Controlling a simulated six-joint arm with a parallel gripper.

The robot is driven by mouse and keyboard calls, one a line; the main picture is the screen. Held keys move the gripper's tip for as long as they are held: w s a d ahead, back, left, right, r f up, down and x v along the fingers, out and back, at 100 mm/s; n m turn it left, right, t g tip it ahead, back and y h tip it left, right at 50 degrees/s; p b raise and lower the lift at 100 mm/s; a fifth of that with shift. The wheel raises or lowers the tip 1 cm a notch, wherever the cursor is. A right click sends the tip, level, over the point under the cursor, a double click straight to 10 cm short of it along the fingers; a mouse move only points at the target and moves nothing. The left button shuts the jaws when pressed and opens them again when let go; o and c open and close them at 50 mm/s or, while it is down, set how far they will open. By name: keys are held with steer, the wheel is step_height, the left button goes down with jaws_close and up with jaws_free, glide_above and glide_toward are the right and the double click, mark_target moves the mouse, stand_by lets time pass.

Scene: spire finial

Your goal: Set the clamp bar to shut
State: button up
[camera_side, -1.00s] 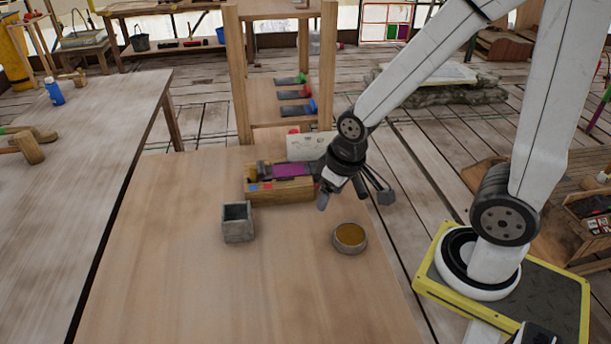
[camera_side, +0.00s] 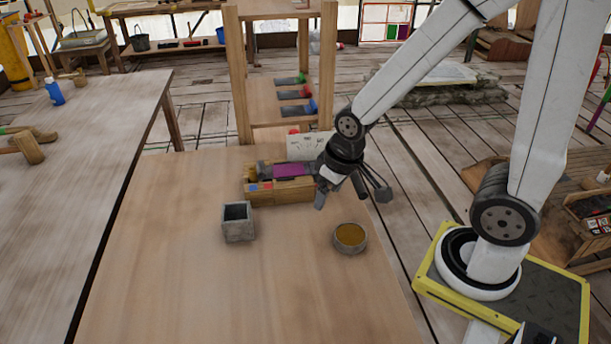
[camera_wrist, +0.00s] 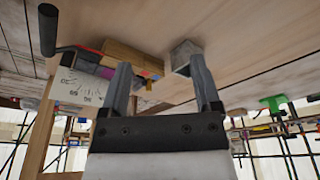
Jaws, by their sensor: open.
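The wooden clamp fixture (camera_side: 292,196) stands at the far part of the workbench, with a purple piece (camera_side: 288,170) on top and small red and blue marks on its front. It also shows in the wrist view (camera_wrist: 130,56). A dark handle on a rod (camera_wrist: 48,30) sticks out beside it in the wrist view; I cannot tell for sure whether this is the clamp bar or how it is set. My gripper (camera_side: 350,197) is open and empty, just right of the fixture, and hides its right end in the side view. Its two fingers (camera_wrist: 159,66) stand apart in the wrist view.
A grey square cup (camera_side: 238,233) and a round dish with brown contents (camera_side: 350,236) stand nearer on the workbench. A white marked card (camera_wrist: 80,88) stands behind the fixture. A wooden rack (camera_side: 241,90) rises beyond. The front of the workbench is clear.

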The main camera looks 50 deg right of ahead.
steer(key=w+d, duration=0.4)
steer(key=w, duration=0.5)
steer(key=t, duration=0.2)
glide_toward(295, 131)
steer(key=x, duration=0.2)
steer(key=shift+w+r, duration=0.1)
steer(key=shift+r, duration=0.1)
steer(key=shift+x, duration=3.85)
jaws_close()
